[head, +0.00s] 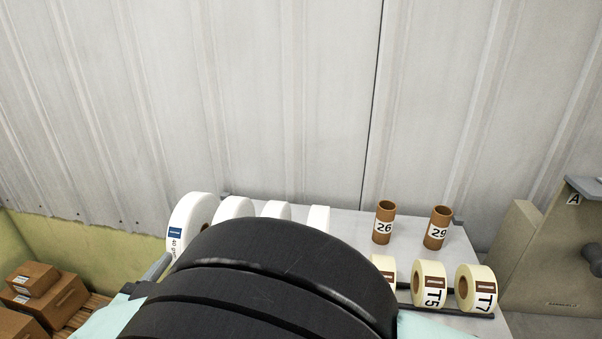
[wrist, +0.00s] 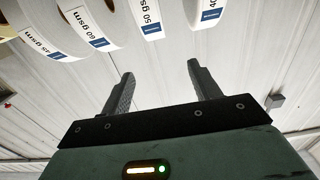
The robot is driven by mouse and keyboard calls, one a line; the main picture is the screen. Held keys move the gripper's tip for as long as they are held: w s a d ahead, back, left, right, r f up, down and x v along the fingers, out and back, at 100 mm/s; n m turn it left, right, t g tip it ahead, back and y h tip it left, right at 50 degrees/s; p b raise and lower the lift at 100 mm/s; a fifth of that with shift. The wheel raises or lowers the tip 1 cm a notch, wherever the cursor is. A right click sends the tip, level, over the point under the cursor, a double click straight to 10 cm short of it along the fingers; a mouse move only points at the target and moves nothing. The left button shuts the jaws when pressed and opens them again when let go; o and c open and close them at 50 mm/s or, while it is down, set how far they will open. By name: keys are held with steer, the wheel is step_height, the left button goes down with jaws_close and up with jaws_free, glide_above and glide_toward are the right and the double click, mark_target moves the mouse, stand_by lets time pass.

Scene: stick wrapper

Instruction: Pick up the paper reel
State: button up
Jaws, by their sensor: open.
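Several white paper reels stand in a row at the back left of the table. In the head view the leftmost reel (head: 188,222) has a blue label and "40" lettering. Beside it are a second reel (head: 233,207), a third (head: 276,209) and a fourth (head: 319,217), partly hidden by my dark arm. In the wrist view, reels marked 60 gsm (wrist: 92,22), 50 gsm (wrist: 146,18) and 40 (wrist: 204,12) show along the top edge, cut off. My gripper (wrist: 160,68) is open and empty, its fingers apart from the reels. It is hidden in the head view.
Brown tubes marked 26 (head: 384,223) and 29 (head: 437,228) stand at the table's (head: 345,222) back right. Cream rolls T5 (head: 429,283) and T7 (head: 476,288), and a partly hidden one, lie in front. A wall closes the back. Cardboard boxes (head: 30,288) are at lower left.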

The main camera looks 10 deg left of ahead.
steer(key=p, duration=0.1)
glide_toward(225, 211)
steer(key=w, duration=0.4)
steer(key=shift+w+a, duration=0.15)
steer(key=shift+w, duration=0.1)
steer(key=shift+w+d+f+p, duration=0.1)
steer(key=shift+w+d+p, duration=0.05)
steer(key=shift+w, duration=0.75)
steer(key=shift+w+d+r+p, duration=0.1)
steer(key=shift+w+d+p, duration=0.1)
steer(key=shift+w, duration=0.7)
steer(key=shift+w+d+f+p, duration=0.1)
steer(key=shift+w+d+p, duration=0.05)
steer(key=shift+w, duration=0.75)
jaws_close()
steer(key=shift+r, duration=0.2)
